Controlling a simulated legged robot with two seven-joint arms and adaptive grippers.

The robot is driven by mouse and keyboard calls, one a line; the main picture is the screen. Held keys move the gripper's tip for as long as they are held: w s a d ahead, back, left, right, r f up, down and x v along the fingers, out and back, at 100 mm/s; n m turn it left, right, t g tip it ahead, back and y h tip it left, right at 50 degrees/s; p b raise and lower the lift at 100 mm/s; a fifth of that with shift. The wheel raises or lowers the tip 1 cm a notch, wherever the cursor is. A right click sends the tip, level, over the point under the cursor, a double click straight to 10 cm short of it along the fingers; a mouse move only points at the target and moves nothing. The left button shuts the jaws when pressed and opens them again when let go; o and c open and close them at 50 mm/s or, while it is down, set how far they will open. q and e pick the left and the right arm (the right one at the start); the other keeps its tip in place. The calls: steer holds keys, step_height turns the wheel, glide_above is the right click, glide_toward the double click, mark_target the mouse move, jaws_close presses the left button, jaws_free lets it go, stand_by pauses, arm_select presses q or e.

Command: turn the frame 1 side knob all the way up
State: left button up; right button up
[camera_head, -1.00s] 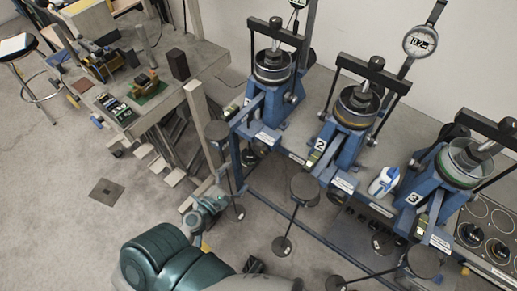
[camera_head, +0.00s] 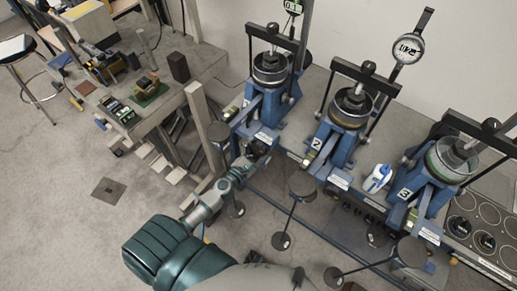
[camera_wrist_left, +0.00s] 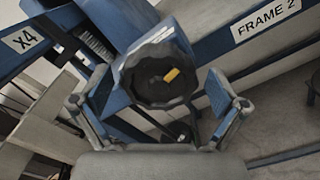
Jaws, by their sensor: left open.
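Frame 1 is the leftmost blue lever frame (camera_head: 268,105) in the head view, with a ring cell and a dial gauge on top. Its side knob shows in the left wrist view as a dark, many-sided round knob (camera_wrist_left: 150,88) with a yellow mark pointing toward the upper right. My left gripper (camera_head: 254,154) is at the lower front of this frame. In the left wrist view my left gripper (camera_wrist_left: 160,92) is open, one finger on each side of the knob, with gaps visible. In the head view the gripper largely hides the knob. My right gripper is not in view.
Frame 2 (camera_head: 336,142) and frame 3 (camera_head: 425,185) stand to the right. Round dark stools or pads on rods (camera_head: 302,186) stand in front. A blue-white bottle (camera_head: 378,178) sits between frames 2 and 3. A cluttered workbench (camera_head: 190,60) is at left.

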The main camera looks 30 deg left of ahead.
arm_select(q)
steer(key=c, duration=1.2)
steer(key=shift+o, duration=0.2)
steer(key=shift+m, duration=0.5)
steer(key=o, duration=1)
steer(key=shift+c, duration=0.2)
steer(key=shift+o, duration=1)
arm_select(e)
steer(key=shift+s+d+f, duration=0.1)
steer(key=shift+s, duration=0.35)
arm_select(q)
steer(key=shift+s, duration=0.1)
